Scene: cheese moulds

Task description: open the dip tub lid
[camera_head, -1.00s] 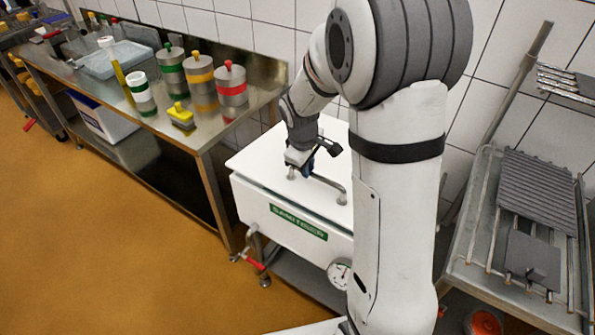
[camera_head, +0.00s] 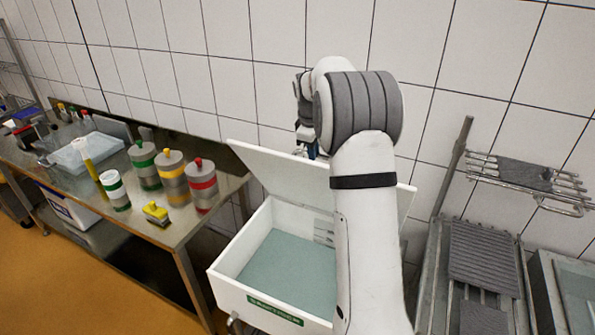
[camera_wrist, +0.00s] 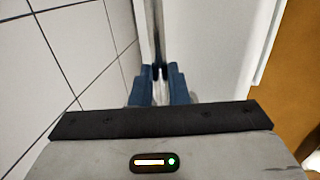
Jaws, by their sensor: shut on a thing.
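The dip tub (camera_head: 225,275) is a white box with a green label on its front and grey-green liquid (camera_head: 285,268) inside. Its white lid (camera_head: 265,165) is raised and leans steeply at the back, its underside facing the tub's mouth. My gripper (camera_head: 310,150) is at the lid's upper edge, partly hidden by the lid and my arm. In the wrist view the blue fingers (camera_wrist: 159,85) are close together on the lid handle (camera_wrist: 157,45), with the white lid (camera_wrist: 215,45) beside them. The grip itself is only partly visible.
A steel bench (camera_head: 190,220) on the left holds several coloured moulds, a yellow block (camera_head: 156,213) and a clear bin (camera_head: 85,152). A rack with grey mats (camera_head: 483,255) stands on the right. The tiled wall (camera_head: 240,60) is close behind the lid.

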